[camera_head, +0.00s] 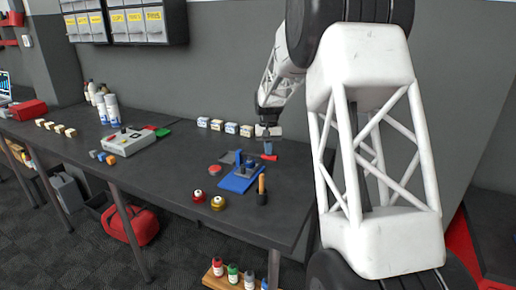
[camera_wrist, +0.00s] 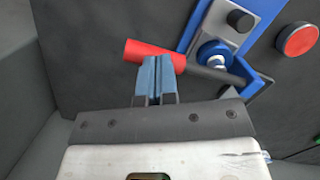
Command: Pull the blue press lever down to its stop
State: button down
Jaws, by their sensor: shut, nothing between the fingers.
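The blue press (camera_head: 238,183) stands on the dark bench, right of its middle. Its lever shows in the wrist view as a dark rod with a red grip (camera_wrist: 136,50) pointing left; the red grip also shows in the head view (camera_head: 270,157). The rod joins the press beside a blue and silver pivot (camera_wrist: 213,55). My gripper (camera_head: 268,148) is over the grip end of the lever. In the wrist view its blue-grey fingers (camera_wrist: 156,62) are shut together, with nothing between them, and overlap the red grip. I cannot tell whether they touch it.
A red disc (camera_wrist: 297,39) lies beside the press. A wooden-handled tool (camera_head: 262,186) stands close to the press, with red and gold round items (camera_head: 198,196) (camera_head: 218,203) at the front. Small boxes (camera_head: 232,128) line the back wall. A grey control box (camera_head: 127,141) sits left.

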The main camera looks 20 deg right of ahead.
jog(key=shift+r, duration=0.15)
jog(key=s+v, duration=0.2)
jog(key=v, duration=0.7)
jog(key=shift+a+r, duration=0.25)
jog(key=shift+r, duration=0.25)
dwell(0.6)
dwell(0.5)
jog(key=s+a+r+t, duration=0.15)
jog(key=s+a, duration=0.25)
jog(key=s, duration=0.4)
jog(key=s+a+r+n, duration=0.1)
jog(key=s+a+r, duration=0.2)
jog(key=s, duration=0.5)
jog(key=s+a+r+t, duration=0.15)
jog(key=s+a, duration=0.25)
jog(key=s, duration=0.4)
jog(key=s+a+f, duration=0.2)
jog(key=s, duration=0.7)
jog(key=s+a+f+n+t, duration=0.1)
jog(key=s+f, duration=0.1)
jog(key=s, duration=0.6)
jog(key=s+a+f+t, duration=0.1)
jog(key=s+a+f, duration=0.1)
jog(key=s, duration=0.7)
jog(key=shift+s+a+f+n+h, duration=0.25)
jog(key=shift+s+a+n+h, duration=0.05)
jog(key=shift+s+n+h, duration=0.1)
